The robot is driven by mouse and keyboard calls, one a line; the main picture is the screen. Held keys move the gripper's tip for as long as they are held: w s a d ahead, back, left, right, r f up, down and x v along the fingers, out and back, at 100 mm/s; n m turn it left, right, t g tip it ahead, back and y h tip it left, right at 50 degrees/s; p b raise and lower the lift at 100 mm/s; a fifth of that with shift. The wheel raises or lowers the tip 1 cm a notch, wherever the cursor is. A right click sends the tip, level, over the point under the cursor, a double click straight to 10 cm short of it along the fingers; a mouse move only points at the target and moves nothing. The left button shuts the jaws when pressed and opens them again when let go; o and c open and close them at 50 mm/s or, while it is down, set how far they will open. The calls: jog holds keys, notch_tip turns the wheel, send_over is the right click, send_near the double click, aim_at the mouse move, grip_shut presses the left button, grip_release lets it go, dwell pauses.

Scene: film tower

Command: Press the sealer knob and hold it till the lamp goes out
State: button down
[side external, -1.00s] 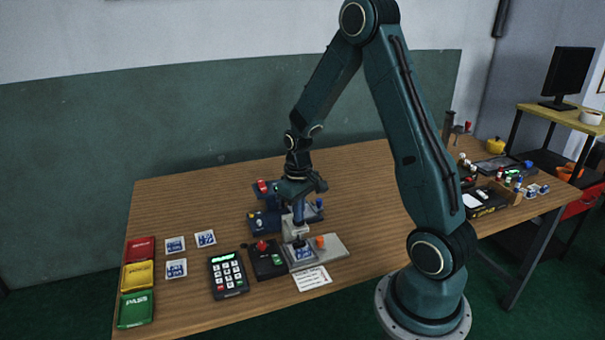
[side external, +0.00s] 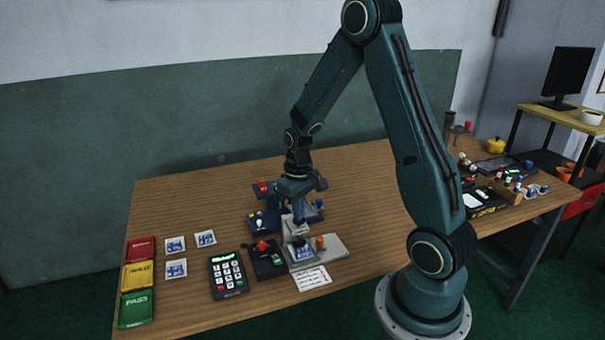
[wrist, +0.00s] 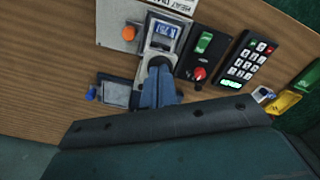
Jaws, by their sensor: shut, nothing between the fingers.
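The sealer is a grey plate (side external: 333,249) with a press arm, and a small blue and white film card lies under its head (side external: 301,252). Its dark round knob (wrist: 159,62) shows right at my fingertips in the wrist view. An orange lamp (side external: 320,242) stands on the plate beside the press and looks dull; it also shows in the wrist view (wrist: 128,33). My gripper (side external: 299,214) is shut and empty, pointing down over the knob. Its blue fingers (wrist: 158,84) partly hide the press arm. I cannot tell whether the tips touch the knob.
A black box with a red knob (side external: 262,246) and green switch stands left of the sealer, then a keypad (side external: 228,275). Blue fixtures (side external: 265,220) stand close behind. Three cards and red, yellow and green trays (side external: 137,309) lie left. A paper label (side external: 312,278) lies in front.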

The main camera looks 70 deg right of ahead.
notch_tip(320, 180, up, 7)
jog(key=shift+r, duration=0.2)
dwell(1.0)
jog(key=s+a+r+n+t, duration=0.1)
jog(key=s+a+r+t, duration=0.3)
jog(key=a+r, duration=0.65)
jog(key=s+a+r+n, duration=0.1)
jog(key=s+a+r, duration=0.1)
jog(key=s, duration=0.3)
jog(key=s+a+r+n+t, duration=0.1)
jog(key=s+a+r, duration=0.1)
jog(key=s+a, duration=0.2)
jog(key=shift+s+a+r+t, duration=0.25)
jog(key=shift+s+a+t, duration=0.1)
jog(key=shift+s, duration=0.6)
